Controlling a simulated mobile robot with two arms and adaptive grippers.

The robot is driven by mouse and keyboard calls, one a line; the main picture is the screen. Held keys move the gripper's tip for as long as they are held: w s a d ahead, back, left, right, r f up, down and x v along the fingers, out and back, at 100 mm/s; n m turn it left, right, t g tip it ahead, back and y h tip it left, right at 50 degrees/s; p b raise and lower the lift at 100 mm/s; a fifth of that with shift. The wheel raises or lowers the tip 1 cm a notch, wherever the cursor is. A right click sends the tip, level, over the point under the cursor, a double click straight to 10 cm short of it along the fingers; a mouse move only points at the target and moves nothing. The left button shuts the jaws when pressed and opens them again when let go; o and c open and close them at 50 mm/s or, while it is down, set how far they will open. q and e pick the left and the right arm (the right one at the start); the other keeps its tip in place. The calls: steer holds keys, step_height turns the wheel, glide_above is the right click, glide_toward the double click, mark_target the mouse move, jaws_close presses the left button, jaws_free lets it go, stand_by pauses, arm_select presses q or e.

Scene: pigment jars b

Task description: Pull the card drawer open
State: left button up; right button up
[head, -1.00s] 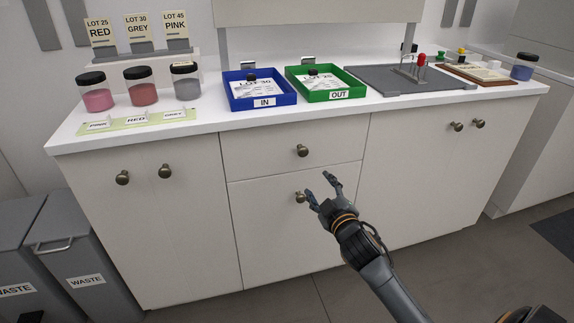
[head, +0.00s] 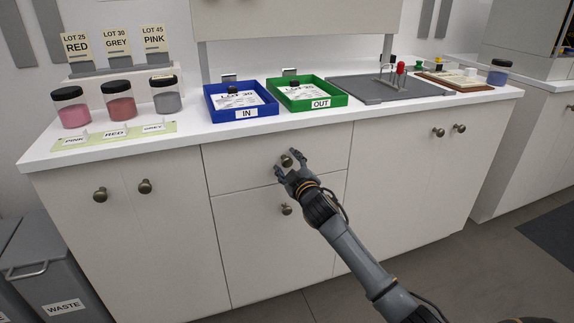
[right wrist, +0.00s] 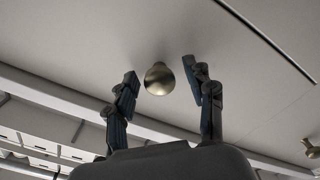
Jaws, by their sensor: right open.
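The card drawer (head: 235,167) is the white top drawer front in the middle of the cabinet, and it is shut. Its round brass knob (head: 286,161) also shows in the right wrist view (right wrist: 159,79). My right gripper (head: 291,162) is open at the drawer front. In the right wrist view its two fingers (right wrist: 160,82) stand on either side of the knob, with a gap on each side. No contact with the knob shows. My left gripper is not in view.
A lower front with its own knob (head: 286,209) is just below. On the white counter stand a blue IN tray (head: 246,114), a green OUT tray (head: 320,104), several pigment jars (head: 118,101) and a grey board (head: 372,93). A grey waste bin (head: 62,280) stands at lower left.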

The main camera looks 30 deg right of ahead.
steer(key=shift+w+d, duration=0.1)
steer(key=shift+w, duration=0.25)
steer(key=shift+c, duration=0.4)
jaws_close()
